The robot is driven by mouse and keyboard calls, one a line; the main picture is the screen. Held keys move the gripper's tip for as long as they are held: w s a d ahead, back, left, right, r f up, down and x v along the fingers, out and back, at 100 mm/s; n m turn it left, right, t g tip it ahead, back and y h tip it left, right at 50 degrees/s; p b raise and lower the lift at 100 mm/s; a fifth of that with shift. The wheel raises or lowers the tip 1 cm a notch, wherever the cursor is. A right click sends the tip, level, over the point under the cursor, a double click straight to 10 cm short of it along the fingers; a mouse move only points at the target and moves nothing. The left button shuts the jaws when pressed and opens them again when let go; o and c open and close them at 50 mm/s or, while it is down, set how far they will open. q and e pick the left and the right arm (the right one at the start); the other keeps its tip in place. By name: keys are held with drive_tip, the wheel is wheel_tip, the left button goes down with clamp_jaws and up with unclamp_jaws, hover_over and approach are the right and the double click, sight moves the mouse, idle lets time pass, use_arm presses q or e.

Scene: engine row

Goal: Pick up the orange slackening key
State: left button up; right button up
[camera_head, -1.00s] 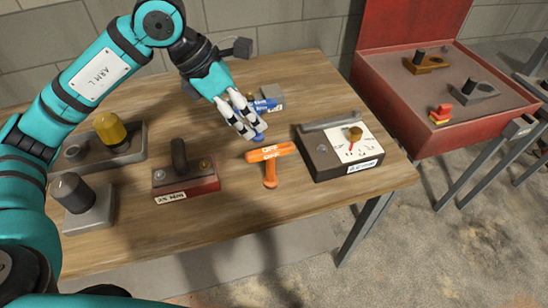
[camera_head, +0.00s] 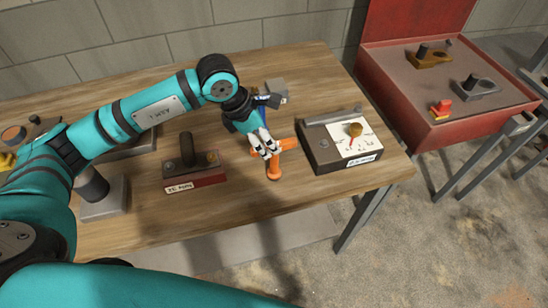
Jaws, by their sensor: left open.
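The orange slackening key (camera_head: 274,170) is a T-shaped key on the wooden table, its crossbar toward the back and its stem toward the front. My left gripper (camera_head: 268,153) is over the crossbar and hides its middle. The gripper is open, with its fingers pointing down at the key. I cannot tell whether the fingers touch it. A blue item (camera_head: 262,101) lies behind the gripper, mostly hidden. My right gripper is not in view.
A dark box with a white dial face (camera_head: 351,139) stands right of the key. A red-based block with a black handle (camera_head: 193,172) stands left. A red open case (camera_head: 398,82) is at the right. Bare tabletop (camera_head: 240,205) lies in front.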

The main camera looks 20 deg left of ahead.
sight(274, 161)
use_arm(q)
drive_tip(key=p+x, duration=0.2)
drive_tip(key=x, duration=0.1)
drive_tip(key=shift+w+d+f, duration=0.15)
drive_tip(key=shift+w+d, duration=0.15)
drive_tip(key=shift+d, duration=0.05)
drive_tip(key=shift+f, duration=0.4)
drive_tip(key=shift+c, duration=0.4)
drive_tip(key=c, duration=0.9)
drive_tip(key=shift+w+r, duration=0.1)
drive_tip(key=shift+r, duration=0.05)
clamp_jaws()
